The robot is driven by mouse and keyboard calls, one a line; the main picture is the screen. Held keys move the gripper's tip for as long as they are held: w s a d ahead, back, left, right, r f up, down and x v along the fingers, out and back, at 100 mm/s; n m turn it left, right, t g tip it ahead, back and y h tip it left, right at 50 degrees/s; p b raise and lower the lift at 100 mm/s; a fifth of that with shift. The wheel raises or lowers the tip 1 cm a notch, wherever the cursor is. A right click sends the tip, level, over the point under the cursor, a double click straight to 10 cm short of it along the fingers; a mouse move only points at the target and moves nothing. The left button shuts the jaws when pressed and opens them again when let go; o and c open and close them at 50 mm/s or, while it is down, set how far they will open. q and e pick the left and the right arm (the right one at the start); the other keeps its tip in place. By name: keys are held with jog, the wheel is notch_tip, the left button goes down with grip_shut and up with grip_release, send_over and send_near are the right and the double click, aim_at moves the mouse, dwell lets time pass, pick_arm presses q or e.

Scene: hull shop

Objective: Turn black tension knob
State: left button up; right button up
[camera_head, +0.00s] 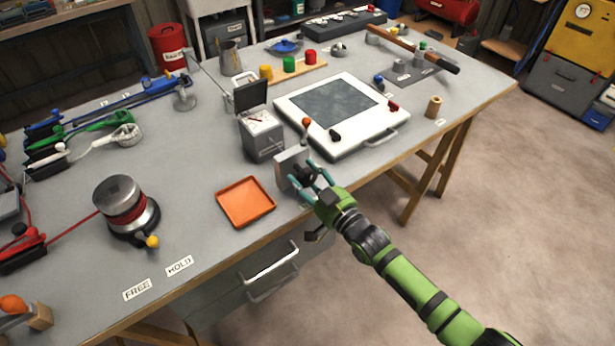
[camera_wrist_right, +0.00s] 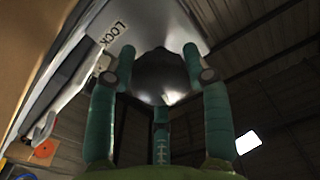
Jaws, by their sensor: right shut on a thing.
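The black tension knob (camera_head: 303,171) sits on the front of a small grey block (camera_head: 288,160) at the table's front edge. In the right wrist view the knob (camera_wrist_right: 160,72) is a dark, shiny round shape. My right gripper (camera_head: 309,180), with teal fingers, is shut on it. In the right wrist view the gripper's fingers (camera_wrist_right: 158,60) stand on both sides of the knob, with a third below. The fingers partly hide the knob in the head view, and its turn angle cannot be told. My left gripper is out of view.
An orange tray (camera_head: 246,215) lies left of the block. A grey box with an open lid (camera_head: 262,135) and a white framed panel (camera_head: 362,139) stand behind it. A drawer handle (camera_head: 271,264) juts out below the tabletop.

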jog(key=o, duration=1.2)
jog(key=shift+f, duration=0.25)
jog(key=shift+c, duration=0.2)
jog(key=v, duration=1.2)
jog(key=s+d+f+m+g+h, duration=0.1)
jog(key=d+f+h, duration=0.15)
jog(key=f, duration=0.55)
jog(key=d+f+m+g+h, duration=0.15)
jog(key=d+f, duration=0.25)
jog(key=f, duration=0.4)
jog(key=s+d+f+g+h, duration=0.25)
jog(key=s+f, duration=0.25)
jog(key=f, duration=0.3)
jog(key=s+d+f+g+h, duration=0.1)
jog(key=s+d+f+h, duration=0.1)
jog(key=s+d+f, duration=0.4)
jog(key=s+f+g, duration=0.2)
jog(key=s+f, duration=0.3)
jog(key=s, duration=0.4)
jog(key=s+f+g+h, duration=0.1)
jog(key=s+f+g, duration=0.2)
jog(key=s, duration=0.7)
jog(key=s+f+g+h, duration=0.1)
jog(key=s+f+g, duration=0.1)
jog(key=s+f, duration=0.5)
jog(key=shift+s+f+m+g, duration=0.2)
jog(key=shift+s+m+g, duration=0.15)
jog(key=shift+s, duration=0.85)
